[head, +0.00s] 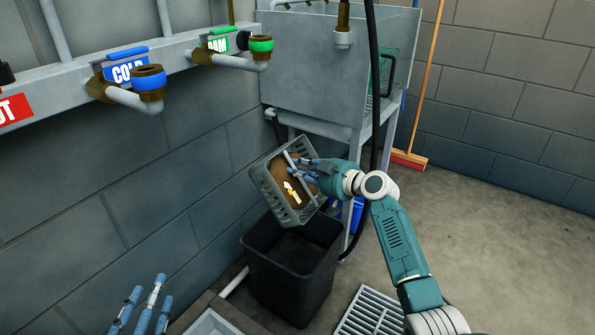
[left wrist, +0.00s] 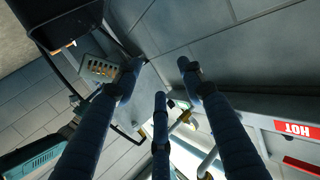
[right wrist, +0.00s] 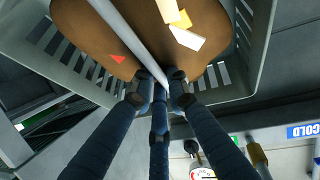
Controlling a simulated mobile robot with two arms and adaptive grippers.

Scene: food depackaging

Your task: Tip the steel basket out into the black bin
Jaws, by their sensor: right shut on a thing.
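The steel basket (head: 268,187) is grey and slotted, and hangs tilted above the black bin (head: 292,278). Brown matter with a few pale yellow and white pieces (head: 291,191) is still inside it. My right gripper (head: 306,167) is shut on the bar (right wrist: 128,38) that crosses the basket's mouth. The right wrist view shows the fingers closed together at this bar, with the slotted basket wall (right wrist: 258,48) around. My left gripper (head: 142,308) is at the lower left, open and empty, its fingers spread in the left wrist view (left wrist: 160,80). The bin's inside looks dark and empty.
A steel sink (head: 320,70) on legs stands behind the bin. A pipe rail with cold (head: 128,75) and green-handled taps (head: 240,50) runs along the left wall. A floor grate (head: 370,315) lies front right. A broom (head: 420,100) leans at the back. Floor at right is clear.

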